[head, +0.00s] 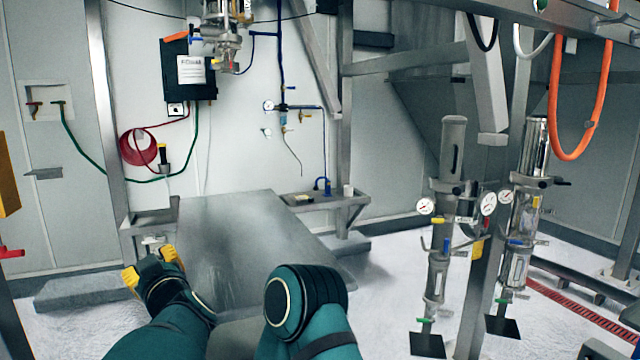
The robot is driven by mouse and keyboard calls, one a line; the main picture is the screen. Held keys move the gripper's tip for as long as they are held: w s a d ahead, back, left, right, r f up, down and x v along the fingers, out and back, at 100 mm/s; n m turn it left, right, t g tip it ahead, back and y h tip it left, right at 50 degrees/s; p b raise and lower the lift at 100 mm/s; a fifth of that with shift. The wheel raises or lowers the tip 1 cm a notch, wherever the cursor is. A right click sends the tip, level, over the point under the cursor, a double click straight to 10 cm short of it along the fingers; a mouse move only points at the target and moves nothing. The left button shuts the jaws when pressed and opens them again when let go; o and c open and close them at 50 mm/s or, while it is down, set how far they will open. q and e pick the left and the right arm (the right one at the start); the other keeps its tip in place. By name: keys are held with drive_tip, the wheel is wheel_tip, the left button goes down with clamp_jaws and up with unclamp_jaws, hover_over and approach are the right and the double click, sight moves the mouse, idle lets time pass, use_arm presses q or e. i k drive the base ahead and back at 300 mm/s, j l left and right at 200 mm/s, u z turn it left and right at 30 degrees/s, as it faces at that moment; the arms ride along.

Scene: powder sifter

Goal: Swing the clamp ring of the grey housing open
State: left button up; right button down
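I cannot pick out a grey housing with a clamp ring for certain. Two upright grey metal columns with gauges and clamp-like joints stand at the right in the head view: the nearer-left column (453,150) and the shinier column (536,150). Another metal assembly (220,38) hangs at the top, cut off by the frame edge. My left gripper (150,266), with yellow parts, is at the lower left, far from all of these; its finger opening is unclear. My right arm shows at the bottom middle, but its gripper is not visible.
A bare metal platform (235,235) lies ahead of my arms. A small shelf (335,200) is on the wall behind it. An orange hose (553,100) hangs at the upper right, and a red hose coil (138,148) hangs left. White floor (385,285) is clear between platform and columns.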

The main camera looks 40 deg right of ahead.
sight(456, 189)
drive_tip(key=i+l+u, duration=0.1)
drive_tip(key=l+u, duration=0.5)
drive_tip(key=l, duration=0.2)
drive_tip(key=l+z, duration=0.2)
drive_tip(key=z, duration=0.2)
drive_tip(key=i+l+z, duration=0.1)
drive_tip(key=z, duration=0.3)
drive_tip(key=i+l+z, duration=0.1)
drive_tip(key=l+z, duration=0.3)
drive_tip(key=i+l+z, duration=0.1)
drive_tip(key=z, duration=1.1)
